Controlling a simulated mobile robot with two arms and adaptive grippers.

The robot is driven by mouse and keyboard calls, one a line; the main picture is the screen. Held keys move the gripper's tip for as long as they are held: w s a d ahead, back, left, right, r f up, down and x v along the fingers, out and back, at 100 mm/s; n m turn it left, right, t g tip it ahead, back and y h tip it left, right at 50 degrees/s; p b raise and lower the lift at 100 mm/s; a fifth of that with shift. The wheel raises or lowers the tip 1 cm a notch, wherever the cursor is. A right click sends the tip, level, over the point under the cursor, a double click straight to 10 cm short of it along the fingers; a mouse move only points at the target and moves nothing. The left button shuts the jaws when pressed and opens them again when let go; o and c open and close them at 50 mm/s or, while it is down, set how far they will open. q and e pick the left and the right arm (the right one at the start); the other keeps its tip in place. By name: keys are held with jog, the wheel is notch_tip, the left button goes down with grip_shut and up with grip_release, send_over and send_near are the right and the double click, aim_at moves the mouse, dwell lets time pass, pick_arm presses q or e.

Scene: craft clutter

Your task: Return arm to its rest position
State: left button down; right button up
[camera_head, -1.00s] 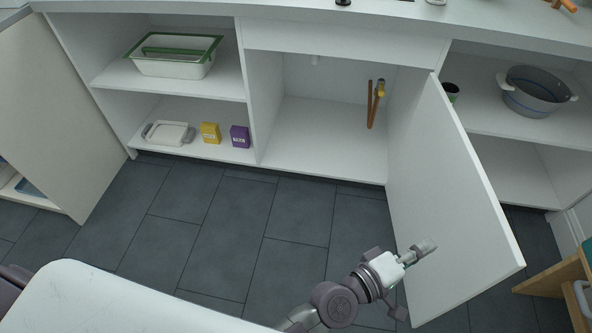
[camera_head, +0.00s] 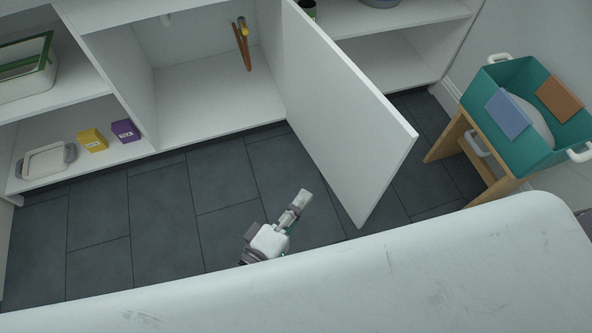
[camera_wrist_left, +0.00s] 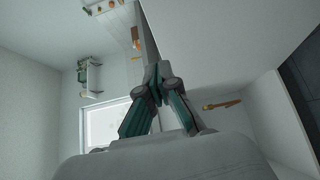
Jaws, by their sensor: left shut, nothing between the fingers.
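My left gripper (camera_head: 300,198) shows low in the middle of the head view, above the dark tiled floor. Its fingers are together and hold nothing. It is left of the open white cabinet door (camera_head: 345,110) and apart from it in the picture. In the left wrist view the shut fingers (camera_wrist_left: 158,72) point up, with a large pale panel beside them. The rest of the left arm is mostly hidden below the white body edge. My right gripper is not seen.
The cabinet holds a yellow box (camera_head: 92,140), a purple box (camera_head: 125,131) and a white tray (camera_head: 46,163). A teal bin (camera_head: 500,125) stands on a wooden stand (camera_head: 450,140) at the right. The floor (camera_head: 160,215) left of the gripper is clear.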

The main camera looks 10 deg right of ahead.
pick_arm(q)
jog(key=a+f+m+g+y, duration=0.35)
jog(key=a+f, duration=0.45)
jog(key=f, duration=0.6)
jog(key=a+f+m+g+y, duration=0.3)
jog(key=a+f+m+y, duration=0.35)
jog(key=f, duration=0.75)
jog(key=s+a+f+g+y, duration=0.1)
jog(key=s+a+f+g, duration=0.1)
jog(key=s+a+f, duration=0.3)
jog(key=s+a+f+g+y, duration=0.1)
jog(key=s+a+f+y, duration=0.15)
jog(key=a, duration=0.55)
jog(key=s+a+m+g+p, duration=0.1)
jog(key=s+a+p, duration=0.2)
jog(key=s+p, duration=1.2)
jog(key=shift+s+a+r+g, duration=0.2)
jog(key=shift+s+g, duration=0.15)
jog(key=shift+s, duration=0.05)
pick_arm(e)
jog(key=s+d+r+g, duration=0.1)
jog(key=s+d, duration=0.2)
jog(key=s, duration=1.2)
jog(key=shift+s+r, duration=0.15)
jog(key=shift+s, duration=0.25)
